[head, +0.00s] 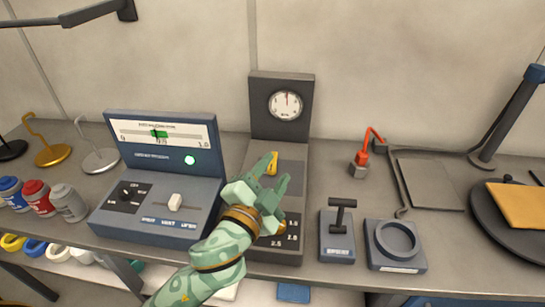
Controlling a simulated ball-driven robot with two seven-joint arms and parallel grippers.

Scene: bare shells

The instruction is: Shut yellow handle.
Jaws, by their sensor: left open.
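The yellow handle (272,164) is a small piece on the grey gauge unit (262,147), below its round dial (285,105). The dial's needle points about straight up. My left gripper (274,171) is open, its green fingers spread on either side of the handle in the picture. I cannot tell whether they touch it. The gripper and forearm hide much of the unit's lower panel, where numbers show at the lower right. My right gripper is not in view.
A blue-grey console (162,150) with a lit green lamp stands to the left. A black T-handle block (338,240) and a round-ringed block (395,243) sit to the right. A red hooked piece (363,158) stands behind them. Cans (68,203) are at the left.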

